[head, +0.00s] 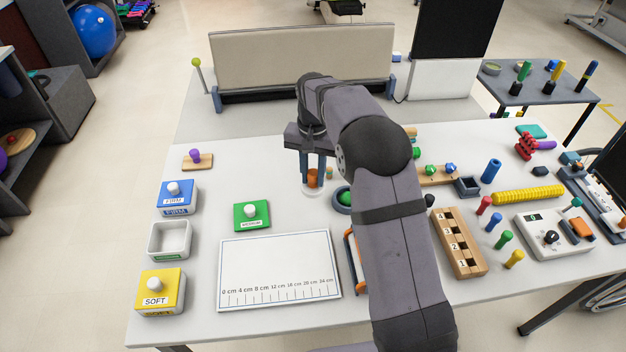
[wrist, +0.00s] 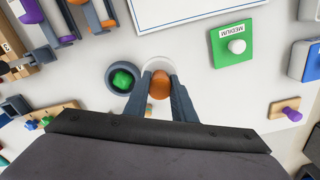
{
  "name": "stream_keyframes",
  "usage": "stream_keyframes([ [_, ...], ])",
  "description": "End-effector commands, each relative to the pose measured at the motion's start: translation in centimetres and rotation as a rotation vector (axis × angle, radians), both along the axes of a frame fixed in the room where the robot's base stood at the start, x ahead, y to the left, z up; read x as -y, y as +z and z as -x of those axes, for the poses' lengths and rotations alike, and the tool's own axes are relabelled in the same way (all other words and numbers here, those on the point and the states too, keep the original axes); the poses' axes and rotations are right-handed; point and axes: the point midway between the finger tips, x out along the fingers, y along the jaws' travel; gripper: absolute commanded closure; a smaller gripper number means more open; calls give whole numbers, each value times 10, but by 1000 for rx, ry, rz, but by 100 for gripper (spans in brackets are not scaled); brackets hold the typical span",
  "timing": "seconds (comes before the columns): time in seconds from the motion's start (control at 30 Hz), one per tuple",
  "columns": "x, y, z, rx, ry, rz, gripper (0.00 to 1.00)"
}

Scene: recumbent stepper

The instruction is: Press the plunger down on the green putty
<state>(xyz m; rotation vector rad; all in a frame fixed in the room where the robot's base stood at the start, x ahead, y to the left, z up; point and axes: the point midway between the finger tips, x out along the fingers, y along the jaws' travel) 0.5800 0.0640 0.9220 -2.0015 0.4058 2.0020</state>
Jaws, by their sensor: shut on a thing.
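My gripper (head: 313,178) is shut on the orange handle of the plunger (wrist: 159,85), with a finger on each side of it. The plunger's pale round disc (wrist: 156,64) shows below the handle and beyond the fingertips. The plunger looks upright; I cannot tell whether the disc touches the table. The green putty (wrist: 122,79) is a lump in a round dark dish (wrist: 108,75) right beside the plunger. In the head view the putty (head: 346,198) lies just right of the plunger, partly hidden by my arm. The disc is beside the dish, not over it.
A green lid marked MEDIUM (head: 252,215) and a white ruler board (head: 280,268) lie to the left and front. A small wooden piece with a purple knob (head: 197,160) is farther left. A wooden numbered block (head: 458,243) and several pegs stand right of my arm.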

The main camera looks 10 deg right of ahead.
Motion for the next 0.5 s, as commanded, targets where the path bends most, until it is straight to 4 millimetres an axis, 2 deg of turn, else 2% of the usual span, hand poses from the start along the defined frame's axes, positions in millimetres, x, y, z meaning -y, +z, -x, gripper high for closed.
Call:
stream_keyframes([
  [0.17,0,0,0,1,0,0,100],
  [0.2,0,0,0,1,0,0,86],
  [0.23,0,0,0,1,0,0,94],
  [0.27,0,0,0,1,0,0,95],
  [0.5,5,7,-1,1,-9,0,95],
])
